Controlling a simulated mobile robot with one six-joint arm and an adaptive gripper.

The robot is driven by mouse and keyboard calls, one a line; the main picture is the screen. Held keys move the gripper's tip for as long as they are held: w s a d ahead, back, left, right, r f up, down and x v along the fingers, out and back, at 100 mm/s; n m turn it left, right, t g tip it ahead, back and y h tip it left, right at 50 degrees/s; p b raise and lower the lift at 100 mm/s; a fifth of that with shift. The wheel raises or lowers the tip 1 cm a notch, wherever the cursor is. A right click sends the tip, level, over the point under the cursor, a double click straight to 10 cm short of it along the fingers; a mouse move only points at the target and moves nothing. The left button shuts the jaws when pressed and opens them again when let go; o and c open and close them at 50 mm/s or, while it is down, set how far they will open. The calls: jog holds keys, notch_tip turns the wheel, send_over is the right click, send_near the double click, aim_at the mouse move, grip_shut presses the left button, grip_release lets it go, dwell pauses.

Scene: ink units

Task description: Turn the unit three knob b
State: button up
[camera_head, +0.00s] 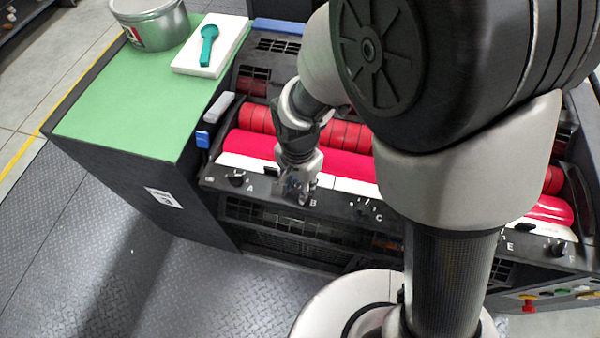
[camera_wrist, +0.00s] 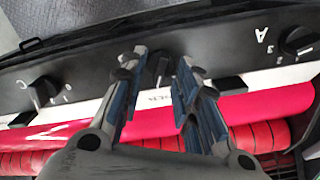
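The unit's black control rail (camera_head: 340,208) carries a row of black knobs lettered A, B, C and E. Knob B (camera_wrist: 159,66) shows in the wrist view between my fingertips; in the head view my gripper (camera_head: 298,190) covers most of it beside the letter B. In the wrist view my gripper (camera_wrist: 163,62) is open, with one finger on each side of knob B and a gap showing at the sides. Whether a finger touches it is hard to tell. The cabinet side bears a white label (camera_head: 163,197) that seems to read 3.
Knob A (camera_head: 236,177) and knob C (camera_wrist: 45,90) flank knob B. Red rollers (camera_head: 340,136) lie behind the rail. A green cabinet top (camera_head: 130,110) holds a metal can (camera_head: 150,25) and a teal tool (camera_head: 208,45) on a white pad (camera_head: 225,42). The floor in front is clear.

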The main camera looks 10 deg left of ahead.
grip_shut()
dwell(0.3)
jog(key=shift+n, duration=0.3)
jog(key=n, duration=0.3)
jog(key=shift+n, duration=0.4)
jog(key=n+p, duration=0.1)
jog(key=n, duration=0.3)
jog(key=shift+a, duration=0.15)
jog(key=n, duration=1.1)
jog(key=shift+s+a+p, duration=0.1)
jog(key=shift+p, duration=0.2)
jog(key=shift+n, duration=0.4)
